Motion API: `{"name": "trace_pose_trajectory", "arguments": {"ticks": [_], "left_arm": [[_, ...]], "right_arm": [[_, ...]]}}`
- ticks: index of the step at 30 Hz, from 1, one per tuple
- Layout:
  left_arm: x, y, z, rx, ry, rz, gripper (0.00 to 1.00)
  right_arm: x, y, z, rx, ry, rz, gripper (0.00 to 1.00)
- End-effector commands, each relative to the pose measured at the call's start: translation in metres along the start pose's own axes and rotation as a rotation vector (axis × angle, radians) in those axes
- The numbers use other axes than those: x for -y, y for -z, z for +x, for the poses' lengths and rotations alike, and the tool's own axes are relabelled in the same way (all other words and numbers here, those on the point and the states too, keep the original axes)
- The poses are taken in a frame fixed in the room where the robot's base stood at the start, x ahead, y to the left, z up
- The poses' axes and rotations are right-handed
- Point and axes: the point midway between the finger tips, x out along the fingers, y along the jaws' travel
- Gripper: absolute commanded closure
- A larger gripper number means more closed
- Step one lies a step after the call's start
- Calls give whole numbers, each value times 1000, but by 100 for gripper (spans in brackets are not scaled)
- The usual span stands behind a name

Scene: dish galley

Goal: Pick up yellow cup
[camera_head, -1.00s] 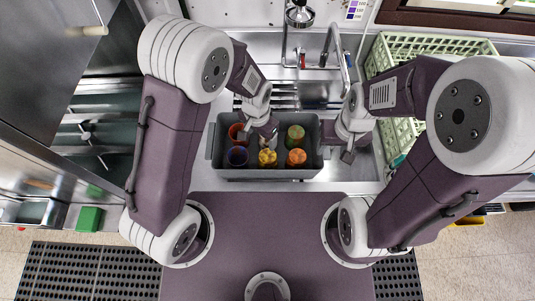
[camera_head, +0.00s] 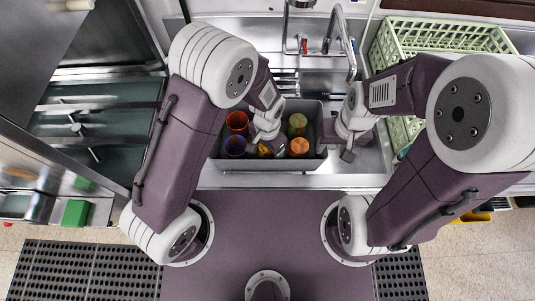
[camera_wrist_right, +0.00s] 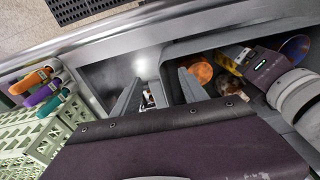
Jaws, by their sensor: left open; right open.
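The yellow cup (camera_head: 264,152) stands in the front row of a grey bin (camera_head: 268,165), between a purple cup and an orange cup. My left gripper (camera_head: 267,147) is open and reaches down into the bin over the yellow cup, hiding most of it. I cannot tell whether its fingers touch the cup. My right gripper (camera_head: 346,152) is open and empty, just right of the bin. Its two fingers (camera_wrist_right: 158,95) also show in the right wrist view, where a sliver of yellow lies beside the orange cup (camera_wrist_right: 197,72).
The bin also holds the purple cup (camera_head: 235,146), the orange cup (camera_head: 299,147), a green cup (camera_head: 297,123) and a red-orange cup (camera_head: 237,121). A faucet (camera_head: 348,45) rises behind the bin. A pale green crate (camera_head: 440,38) stands at the back right.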

Motion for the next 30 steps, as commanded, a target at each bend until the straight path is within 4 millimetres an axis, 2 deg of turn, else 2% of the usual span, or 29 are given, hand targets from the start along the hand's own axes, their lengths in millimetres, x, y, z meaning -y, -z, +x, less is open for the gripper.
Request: {"name": "trace_pose_trajectory", "arguments": {"ticks": [1,7,12,13,20,23,30], "left_arm": [[0,0,12,-1,0,0,25],[0,0,7,-1,0,0,25],[0,0,7,-1,0,0,72],[0,0,7,-1,0,0,76],[0,1,4,-2,0,0,77],[0,2,-11,-7,1,0,77],[0,2,-69,-7,1,0,76]], "right_arm": [[0,-1,11,0,0,0,49],[0,-1,6,0,0,0,49],[0,0,6,0,0,0,49],[0,0,6,0,0,0,49],[0,-1,6,0,0,0,49],[0,-1,7,0,0,0,49],[0,-1,9,0,0,0,49]]}}
